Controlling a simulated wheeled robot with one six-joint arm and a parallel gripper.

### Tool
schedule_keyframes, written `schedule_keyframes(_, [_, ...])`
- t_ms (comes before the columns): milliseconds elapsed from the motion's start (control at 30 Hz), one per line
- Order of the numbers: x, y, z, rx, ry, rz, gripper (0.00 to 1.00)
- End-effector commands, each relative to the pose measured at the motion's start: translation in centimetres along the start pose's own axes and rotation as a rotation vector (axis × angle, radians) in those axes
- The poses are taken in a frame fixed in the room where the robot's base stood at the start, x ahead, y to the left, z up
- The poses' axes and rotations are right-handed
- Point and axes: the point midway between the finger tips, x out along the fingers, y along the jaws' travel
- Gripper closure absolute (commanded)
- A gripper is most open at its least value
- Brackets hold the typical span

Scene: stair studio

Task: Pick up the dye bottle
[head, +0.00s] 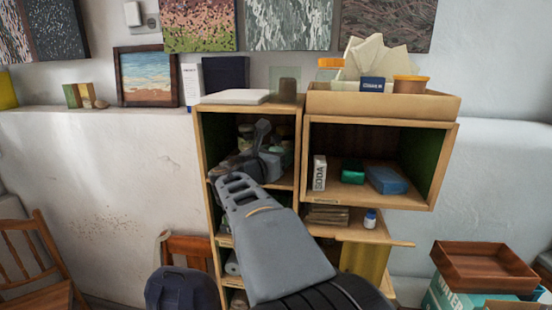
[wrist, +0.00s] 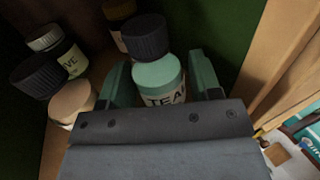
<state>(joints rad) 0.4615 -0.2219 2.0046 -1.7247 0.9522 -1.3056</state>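The dye bottle (wrist: 160,78) is teal with a black cap and a label reading "TEA", the rest cut off. In the wrist view it stands between the two green fingers of my gripper (wrist: 158,84). The fingers are spread on either side of it, with a small gap at the left finger; contact at the right finger is unclear. The bottle's lower part is hidden behind the gripper body. In the head view my gripper (head: 262,150) reaches into the upper left shelf compartment, where the arm hides most of the contents.
Other bottles crowd the left: one black-capped (wrist: 40,76), one cream-capped (wrist: 72,102), one with a pale cap (wrist: 45,38). An amber bottle (wrist: 120,12) stands behind. The wooden shelf wall (wrist: 275,55) is close on the right. A soda box (head: 319,173) sits in the adjoining compartment.

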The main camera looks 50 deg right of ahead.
Motion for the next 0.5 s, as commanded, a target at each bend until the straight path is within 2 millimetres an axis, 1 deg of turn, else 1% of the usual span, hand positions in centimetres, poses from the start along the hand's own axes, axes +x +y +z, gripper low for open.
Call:
schedule_keyframes(33, [-0.02, 0.0, 0.01, 0.0, 0.0, 0.0, 0.47])
schedule_keyframes(67, [-0.02, 0.0, 0.01, 0.0, 0.0, 0.0, 0.5])
schedule_keyframes(400, [-0.04, 0.0, 0.01, 0.0, 0.0, 0.0, 0.82])
schedule_keyframes(500, [-0.05, -0.01, 0.06, 0.001, -0.001, 0.0, 0.83])
